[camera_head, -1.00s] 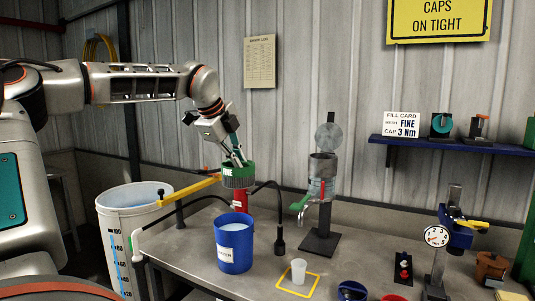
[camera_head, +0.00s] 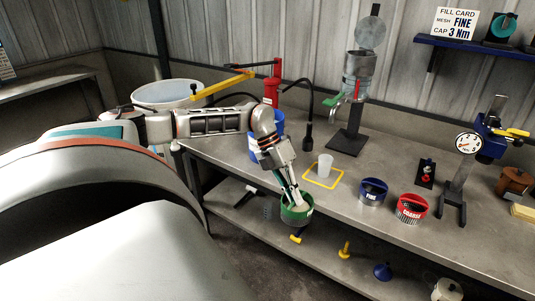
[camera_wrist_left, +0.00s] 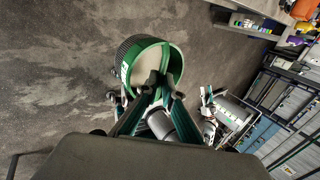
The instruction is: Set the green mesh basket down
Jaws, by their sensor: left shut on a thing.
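The green mesh basket (camera_head: 297,215) hangs in my left gripper (camera_head: 291,194), in front of the bench's front edge in the head view. The fingers are shut on its rim, and its open top shows something pale inside. In the left wrist view the basket (camera_wrist_left: 128,60) sits at the fingertips (camera_wrist_left: 157,88), tilted, with bare grey floor behind it. It looks clear of any surface. My right gripper is not in view.
A blue basket (camera_head: 373,191) and a red basket (camera_head: 411,209) stand on the bench (camera_head: 330,205). A blue bucket is partly hidden by my arm. A lower shelf (camera_head: 330,262) holds small tools.

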